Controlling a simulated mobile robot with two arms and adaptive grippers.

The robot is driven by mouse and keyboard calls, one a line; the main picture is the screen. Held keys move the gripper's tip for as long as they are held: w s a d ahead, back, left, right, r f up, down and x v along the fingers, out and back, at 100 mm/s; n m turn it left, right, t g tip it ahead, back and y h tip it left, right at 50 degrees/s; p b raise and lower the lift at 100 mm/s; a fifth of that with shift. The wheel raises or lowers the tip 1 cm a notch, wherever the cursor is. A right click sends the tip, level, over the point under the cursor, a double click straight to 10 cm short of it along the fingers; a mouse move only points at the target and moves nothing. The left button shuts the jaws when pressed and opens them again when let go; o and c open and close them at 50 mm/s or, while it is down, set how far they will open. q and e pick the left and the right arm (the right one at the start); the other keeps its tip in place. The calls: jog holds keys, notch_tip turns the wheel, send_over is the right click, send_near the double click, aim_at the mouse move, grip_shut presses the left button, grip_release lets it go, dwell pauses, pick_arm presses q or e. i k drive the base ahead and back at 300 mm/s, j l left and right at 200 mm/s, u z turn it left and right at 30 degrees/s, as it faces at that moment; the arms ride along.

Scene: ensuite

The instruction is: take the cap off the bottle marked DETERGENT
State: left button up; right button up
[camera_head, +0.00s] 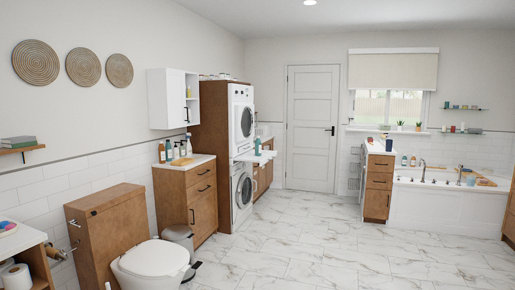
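No label reading DETERGENT can be made out from here, so I cannot tell which bottle it is. Several bottles (162,153) stand upright on the white top of a wooden cabinet (202,187) along the left wall. One tall dark bottle (188,145) stands at the right of that group. A teal bottle (257,146) stands by the stacked washer and dryer (242,122). More small bottles (404,161) stand by the bathtub. The caps are too small to judge. Neither of my grippers is in view.
A toilet (150,262) and a grey pedal bin (179,236) stand in front of the wooden cabinet at the left. A white wall cabinet (172,99) hangs above the bottles. The marble-tiled floor (300,240) is clear in the middle. A drawer unit (379,185) and bathtub (445,203) are at the right.

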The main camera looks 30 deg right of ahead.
aim_at(258, 143)
jog(key=i+l+z, duration=0.6)
jog(key=i, duration=0.15)
jog(key=i+l+z, duration=0.15)
jog(key=i+z, duration=0.15)
jog(key=i, duration=0.15)
jog(key=i+z, duration=0.3)
jog(key=i+l, duration=0.1)
jog(key=i, duration=4.15)
jog(key=l+z, duration=0.05)
jog(key=l, duration=0.1)
